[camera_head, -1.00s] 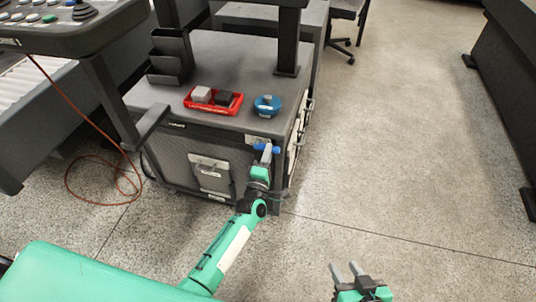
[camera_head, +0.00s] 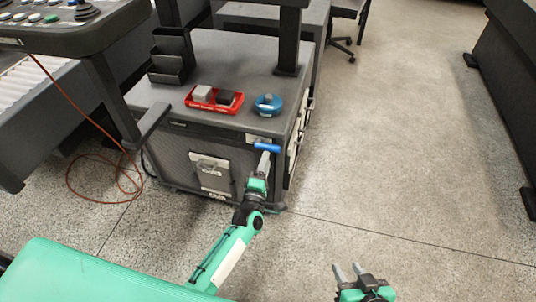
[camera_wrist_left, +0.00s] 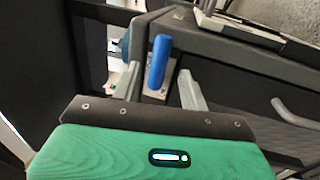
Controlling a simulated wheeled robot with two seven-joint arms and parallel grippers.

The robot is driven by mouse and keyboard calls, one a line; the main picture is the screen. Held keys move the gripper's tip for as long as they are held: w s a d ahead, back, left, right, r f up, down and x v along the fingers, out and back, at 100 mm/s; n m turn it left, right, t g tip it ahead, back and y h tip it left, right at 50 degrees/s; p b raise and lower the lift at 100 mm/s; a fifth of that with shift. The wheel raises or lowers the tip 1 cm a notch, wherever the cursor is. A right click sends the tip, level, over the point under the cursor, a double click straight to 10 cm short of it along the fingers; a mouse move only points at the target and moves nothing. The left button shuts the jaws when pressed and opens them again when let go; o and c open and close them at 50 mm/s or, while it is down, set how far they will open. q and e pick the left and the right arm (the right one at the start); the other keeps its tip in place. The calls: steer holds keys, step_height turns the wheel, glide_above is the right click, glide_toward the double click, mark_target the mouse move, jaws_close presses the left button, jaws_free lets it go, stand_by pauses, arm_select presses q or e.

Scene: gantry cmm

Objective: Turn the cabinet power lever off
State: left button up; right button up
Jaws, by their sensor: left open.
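The blue power lever (camera_head: 267,147) sits on a light plate at the upper right of the cabinet's (camera_head: 176,153) front face. In the head view its handle lies roughly horizontal. My left gripper (camera_head: 263,160) is open just in front of and below it. In the left wrist view the lever (camera_wrist_left: 158,62) stands between the two spread fingers of my left gripper (camera_wrist_left: 159,78), with gaps on both sides; whether it is within finger reach in depth I cannot tell. My right gripper (camera_head: 349,271) is open and empty over the floor at the bottom right.
On the cabinet top are a red tray (camera_head: 213,99) with grey and black blocks, a round blue object (camera_head: 268,104) and a dark holder (camera_head: 171,56). A panel with a document pocket (camera_head: 211,173) is left of the lever. An orange cable (camera_head: 98,160) lies left. The right floor is clear.

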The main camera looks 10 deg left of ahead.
arm_select(q)
steer(key=s+f, duration=0.2)
steer(key=s, duration=0.7)
steer(key=shift+s+a+p, duration=0.15)
steer(key=shift+s+p, duration=0.15)
steer(key=shift+s, duration=0.05)
arm_select(e)
steer(key=shift+s+d+g+h, duration=0.3)
steer(key=shift+d+g, duration=0.2)
steer(key=shift+d, duration=0.15)
steer(key=shift+w, duration=0.1)
